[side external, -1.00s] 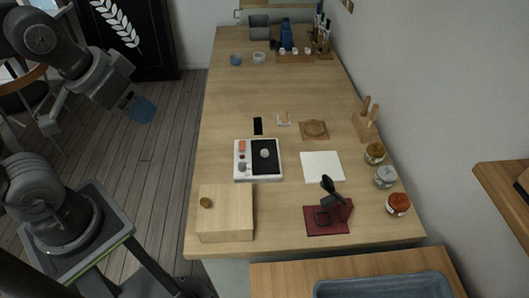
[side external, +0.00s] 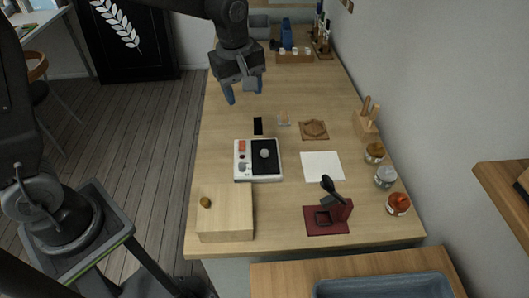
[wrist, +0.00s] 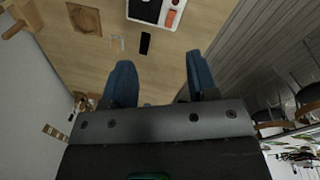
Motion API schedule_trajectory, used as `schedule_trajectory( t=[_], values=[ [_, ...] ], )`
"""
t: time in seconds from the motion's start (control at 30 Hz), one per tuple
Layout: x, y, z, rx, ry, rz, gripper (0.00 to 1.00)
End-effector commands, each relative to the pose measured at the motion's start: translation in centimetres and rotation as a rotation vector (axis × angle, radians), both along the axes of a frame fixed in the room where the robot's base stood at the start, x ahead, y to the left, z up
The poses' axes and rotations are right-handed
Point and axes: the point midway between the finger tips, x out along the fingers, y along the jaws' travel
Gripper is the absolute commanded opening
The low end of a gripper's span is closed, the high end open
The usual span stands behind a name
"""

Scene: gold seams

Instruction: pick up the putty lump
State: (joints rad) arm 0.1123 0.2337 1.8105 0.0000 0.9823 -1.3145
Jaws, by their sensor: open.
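I cannot tell for certain which small thing is the putty lump. A small greyish lump (side external: 264,153) sits on the black pad of a white device (side external: 243,175). A small clear plate (side external: 284,119) with a tan patch lies farther back; it also shows in the wrist view (wrist: 117,43). A brown knob-like piece (side external: 206,202) is on the wooden box (side external: 228,215). My gripper (side external: 244,90) is open and empty above the far part of the table, with its blue fingers apart; they also show in the wrist view (wrist: 160,62). It touches none of these things.
A black slab (side external: 258,126) and a wooden tray (side external: 314,130) lie near the plate. White paper (side external: 322,166), a dark red stand (side external: 327,220), several jars (side external: 385,177) and a tool block (side external: 366,125) occupy the right side. The table's left edge borders open floor.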

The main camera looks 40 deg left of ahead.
Motion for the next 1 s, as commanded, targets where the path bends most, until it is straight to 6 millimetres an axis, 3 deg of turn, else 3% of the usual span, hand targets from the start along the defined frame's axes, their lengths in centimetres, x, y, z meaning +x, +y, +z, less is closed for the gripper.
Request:
schedule_trajectory(
  t=[0.1, 0.3, 0.47, 0.8, 1.0],
  values=[
    [2.6, -1.1, -3.4, -0.008, 0.061, 0.167, 0.53],
    [4.6, -2.0, -6.6, -0.009, 0.110, 0.341, 0.53],
    [4.9, -2.2, -8.2, -0.007, 0.120, 0.372, 0.53],
    [4.8, -2.1, -14.4, -0.007, 0.119, 0.370, 0.53],
    [4.9, -2.1, -15.8, -0.008, 0.116, 0.370, 0.53]
  ],
)
